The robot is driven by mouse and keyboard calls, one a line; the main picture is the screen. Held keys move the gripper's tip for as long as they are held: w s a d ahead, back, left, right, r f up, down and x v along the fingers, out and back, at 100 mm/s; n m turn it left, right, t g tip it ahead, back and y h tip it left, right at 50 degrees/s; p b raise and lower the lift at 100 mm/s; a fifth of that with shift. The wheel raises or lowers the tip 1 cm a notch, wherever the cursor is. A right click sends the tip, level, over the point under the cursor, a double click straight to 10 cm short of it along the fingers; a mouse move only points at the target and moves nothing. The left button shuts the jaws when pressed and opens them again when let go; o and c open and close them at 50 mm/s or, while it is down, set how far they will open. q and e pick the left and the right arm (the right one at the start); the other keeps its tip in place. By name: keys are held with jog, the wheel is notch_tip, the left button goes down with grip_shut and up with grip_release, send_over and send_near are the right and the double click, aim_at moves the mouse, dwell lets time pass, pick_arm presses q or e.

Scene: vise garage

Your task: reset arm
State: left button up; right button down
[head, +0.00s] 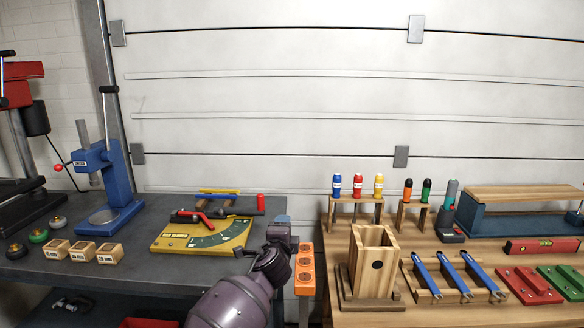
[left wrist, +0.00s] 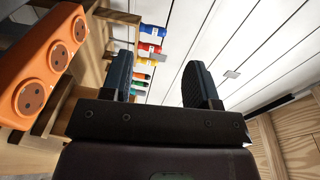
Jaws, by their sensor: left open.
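My left arm comes up from the bottom middle of the head view. Its gripper (head: 282,221) is at the right edge of the dark workbench, beside an orange socket strip (head: 305,270). In the left wrist view the two dark fingers of my left gripper (left wrist: 160,78) stand well apart, with nothing between them that they touch. The orange strip shows at the left of that view (left wrist: 42,65). My right gripper is in neither view.
A yellow angle board (head: 180,237) with a red-handled arm lies on the dark workbench, left of my gripper. A blue press (head: 115,185) stands further left.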

pick_arm(q)
jog(key=s+a+f+n+g, duration=0.2)
jog(key=s+a+f+n, duration=0.4)
jog(key=s, duration=1)
jog(key=s+a+f+n+g+y, duration=0.1)
jog(key=s+a+f+n, duration=0.5)
jog(key=s+a+f, duration=0.5)
jog(key=s+a+f+n+g+y, duration=0.1)
jog(key=s+a+f+n, duration=0.5)
jog(key=s, duration=1.5)
notch_tip(320, 180, down, 4)
jog(key=shift+a+r+g, duration=0.25)
jog(key=shift+a+g, duration=0.55)
jog(key=shift+a, duration=0.4)
